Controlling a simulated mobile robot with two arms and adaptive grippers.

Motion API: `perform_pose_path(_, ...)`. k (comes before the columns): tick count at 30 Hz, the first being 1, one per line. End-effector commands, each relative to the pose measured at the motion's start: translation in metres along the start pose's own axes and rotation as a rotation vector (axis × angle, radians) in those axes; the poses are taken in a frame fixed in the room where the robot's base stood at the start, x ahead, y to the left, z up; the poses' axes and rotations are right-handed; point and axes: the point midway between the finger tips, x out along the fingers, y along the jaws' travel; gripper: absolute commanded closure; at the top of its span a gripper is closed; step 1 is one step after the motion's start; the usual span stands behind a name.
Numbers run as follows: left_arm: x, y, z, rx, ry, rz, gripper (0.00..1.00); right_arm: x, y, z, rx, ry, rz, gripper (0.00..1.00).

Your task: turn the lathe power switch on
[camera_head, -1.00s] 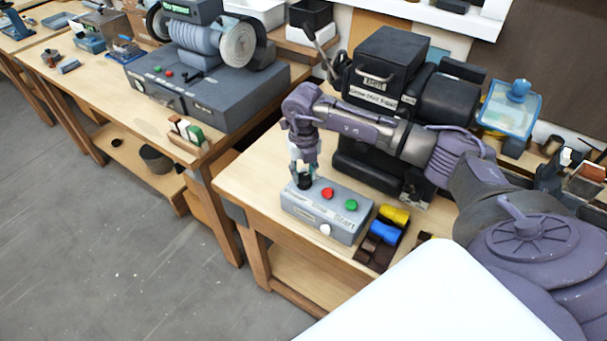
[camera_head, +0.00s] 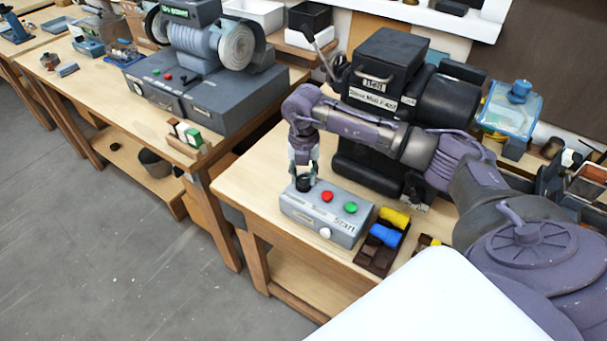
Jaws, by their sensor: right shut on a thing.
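A grey control box (camera_head: 312,216) sits on the wooden bench in front of the black lathe (camera_head: 385,85). On its top are a black knob-like switch (camera_head: 303,184) at the left, a red button (camera_head: 327,196) and a green button (camera_head: 350,208). A white knob (camera_head: 325,232) is on its front face. My right gripper (camera_head: 303,174) points down over the box's left end and is shut on the black switch. The fingers partly hide the switch, so its setting cannot be told. My left gripper is not in view.
A dark tray (camera_head: 372,262) with yellow and blue pieces stands right of the box. A grinder (camera_head: 200,65) sits on the neighbouring bench at the left, beyond a gap. The bench top (camera_head: 245,185) left of the box is clear.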

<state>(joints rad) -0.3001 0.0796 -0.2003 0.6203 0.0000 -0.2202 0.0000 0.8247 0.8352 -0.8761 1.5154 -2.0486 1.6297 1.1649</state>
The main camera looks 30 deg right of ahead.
Motion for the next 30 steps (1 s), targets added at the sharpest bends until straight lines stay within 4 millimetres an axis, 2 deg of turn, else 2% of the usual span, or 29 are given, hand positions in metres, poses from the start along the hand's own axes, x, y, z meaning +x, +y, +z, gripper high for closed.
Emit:
perform_pose_path(6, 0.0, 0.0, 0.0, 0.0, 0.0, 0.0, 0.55, -0.002, 0.0, 0.002, 0.003, -0.005, 0.003, 1.0)
perform_pose_path(7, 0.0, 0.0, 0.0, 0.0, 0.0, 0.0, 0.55, -0.002, 0.0, 0.002, 0.003, -0.005, 0.003, 0.63)
perform_pose_path(11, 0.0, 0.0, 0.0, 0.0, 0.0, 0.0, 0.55, -0.002, 0.0, 0.001, 0.002, -0.004, 0.002, 0.41)
perform_pose_path(22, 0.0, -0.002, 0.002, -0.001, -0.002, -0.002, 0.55, -0.005, 0.0, 0.001, 0.0, -0.002, 0.002, 0.41)
perform_pose_path(26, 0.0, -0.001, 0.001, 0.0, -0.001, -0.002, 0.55, -0.023, 0.0, 0.002, 0.0, -0.004, 0.004, 0.41)
perform_pose_path(30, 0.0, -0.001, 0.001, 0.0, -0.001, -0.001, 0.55, -0.053, 0.001, 0.002, -0.001, -0.006, 0.005, 0.41)
